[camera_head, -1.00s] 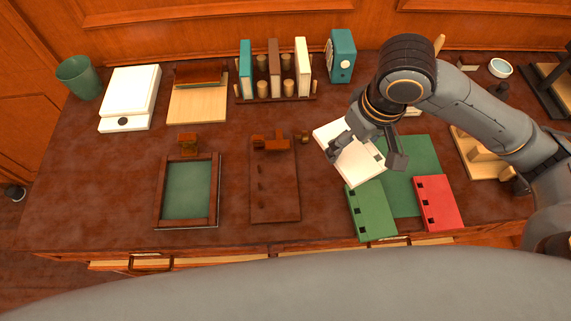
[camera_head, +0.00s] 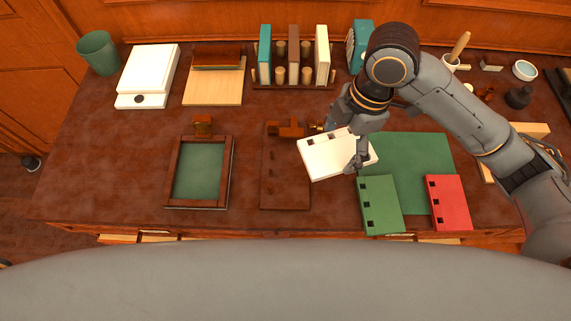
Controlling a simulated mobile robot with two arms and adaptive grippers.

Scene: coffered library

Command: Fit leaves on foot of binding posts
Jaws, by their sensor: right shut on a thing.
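My right gripper (camera_head: 351,140) is shut on a white leaf (camera_head: 323,162) by its right part. The leaf has dark square holes along its far edge and covers the right edge of the brown board (camera_head: 285,195) in the picture. I cannot tell how high above it the leaf is. The board has a row of small dark posts on its left part and a wooden clamp-like piece (camera_head: 290,130) at its far end. A green leaf (camera_head: 382,205) and a red leaf (camera_head: 450,203), both with square holes, lie at the green mat (camera_head: 415,150). My left gripper is out of view.
A framed green tray (camera_head: 200,172) stands left of the board. Behind are a white scale-like box (camera_head: 148,75), a wooden board (camera_head: 213,92), a rack of upright books (camera_head: 292,60) and a teal box (camera_head: 360,40). The table between tray and board is clear.

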